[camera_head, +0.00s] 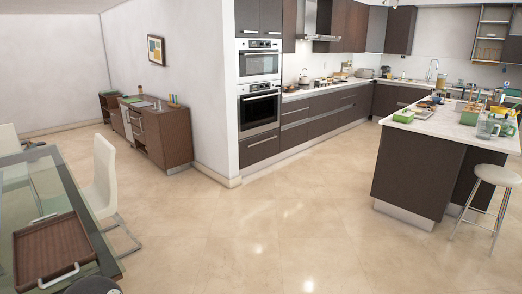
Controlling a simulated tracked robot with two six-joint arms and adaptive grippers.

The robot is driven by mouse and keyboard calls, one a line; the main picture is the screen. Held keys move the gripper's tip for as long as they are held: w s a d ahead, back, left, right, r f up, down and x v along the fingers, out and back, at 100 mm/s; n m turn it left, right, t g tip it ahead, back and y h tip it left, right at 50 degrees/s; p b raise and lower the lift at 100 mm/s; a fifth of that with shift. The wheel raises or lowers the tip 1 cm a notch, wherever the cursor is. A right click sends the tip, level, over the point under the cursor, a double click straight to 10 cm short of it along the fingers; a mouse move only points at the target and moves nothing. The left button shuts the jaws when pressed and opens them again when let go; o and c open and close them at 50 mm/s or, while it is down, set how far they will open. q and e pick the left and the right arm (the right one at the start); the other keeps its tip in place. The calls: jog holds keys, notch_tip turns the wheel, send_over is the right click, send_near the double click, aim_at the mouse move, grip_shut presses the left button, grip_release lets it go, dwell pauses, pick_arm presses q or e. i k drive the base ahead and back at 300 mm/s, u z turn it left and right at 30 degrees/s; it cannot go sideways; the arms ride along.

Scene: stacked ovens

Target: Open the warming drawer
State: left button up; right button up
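The stacked ovens stand in a tall cabinet at the end of the white wall. The upper oven (259,66) is silver with a dark window. The lower oven (259,110) is directly beneath it, with a dark glass door and a bar handle. A dark brown drawer front (259,150) with a thin light handle lies below the lower oven, near the floor. It looks closed, and I take it as the warming drawer. Neither of my grippers shows in the head view.
Open tiled floor (270,225) lies before the ovens. A kitchen island (420,170) with a stool (496,174) stands right. A glass table with a brown tray (52,250), a white chair (104,185) and a brown sideboard (165,135) are left.

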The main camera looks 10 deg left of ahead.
aim_at(252, 149)
jog(key=z, duration=0.15)
jog(key=i, duration=4.05)
jog(key=u, duration=0.3)
jog(key=i, duration=1.8)
jog(key=u, duration=0.55)
jog(key=i, duration=1.65)
jog(key=u, duration=0.3)
jog(key=i, duration=0.7)
jog(key=u, duration=0.1)
